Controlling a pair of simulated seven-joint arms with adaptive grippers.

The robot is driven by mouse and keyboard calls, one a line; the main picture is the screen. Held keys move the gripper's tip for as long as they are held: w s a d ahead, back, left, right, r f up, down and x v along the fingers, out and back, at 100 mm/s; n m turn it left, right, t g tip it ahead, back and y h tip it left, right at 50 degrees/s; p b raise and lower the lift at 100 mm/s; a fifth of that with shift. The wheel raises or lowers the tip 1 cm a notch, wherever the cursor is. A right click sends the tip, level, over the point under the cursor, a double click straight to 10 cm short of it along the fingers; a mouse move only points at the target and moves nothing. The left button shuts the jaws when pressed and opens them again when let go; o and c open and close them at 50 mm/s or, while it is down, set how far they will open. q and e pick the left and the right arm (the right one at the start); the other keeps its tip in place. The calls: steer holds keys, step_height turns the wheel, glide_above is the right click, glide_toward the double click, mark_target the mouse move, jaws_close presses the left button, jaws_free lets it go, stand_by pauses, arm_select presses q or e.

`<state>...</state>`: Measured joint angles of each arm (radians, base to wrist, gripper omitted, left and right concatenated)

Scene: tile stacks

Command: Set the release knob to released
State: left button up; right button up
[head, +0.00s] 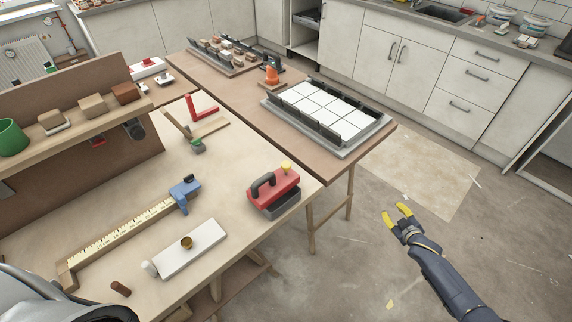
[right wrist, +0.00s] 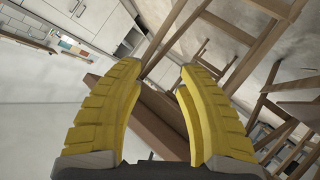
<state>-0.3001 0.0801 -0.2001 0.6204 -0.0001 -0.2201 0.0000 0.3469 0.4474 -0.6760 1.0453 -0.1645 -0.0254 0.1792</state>
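A red lifter-like tool (head: 274,192) with a black handle and a dark grey base stands at the right edge of the near workbench. A small yellow knob (head: 286,167) sits on top of its far end; it looks like the release knob, but its setting is too small to read. My right gripper (head: 397,214) is open and empty over the floor, right of the bench and apart from the tool. Its two yellow fingers (right wrist: 160,110) stand apart in the right wrist view, with nothing between them. My left gripper is out of view.
A white plate with a brass knob (head: 186,242) and a ruler with a blue clamp (head: 184,194) lie on the near bench. Behind, a tray of white tiles (head: 372,146) and an orange-based tool (head: 271,76) stand on the brown table. The floor around my right gripper is clear.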

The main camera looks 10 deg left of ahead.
steer(key=w+a+r+n+y, duration=0.15)
steer(key=a+r+y, duration=0.35)
steer(key=r, duration=0.6)
steer(key=w+a+r+n+y, duration=0.1)
steer(key=a+r+n+y, duration=0.2)
steer(key=a+r, duration=0.6)
steer(key=g+y, duration=0.6)
steer(key=g, duration=0.3)
glide_toward(286, 164)
steer(key=shift+n, duration=0.35)
steer(key=a, duration=0.3)
steer(key=w+a, duration=0.1)
steer(key=a, duration=0.2)
steer(key=w+a, duration=0.1)
steer(key=a, duration=0.2)
steer(key=shift+a+f, duration=0.25)
steer(key=shift+a, duration=0.15)
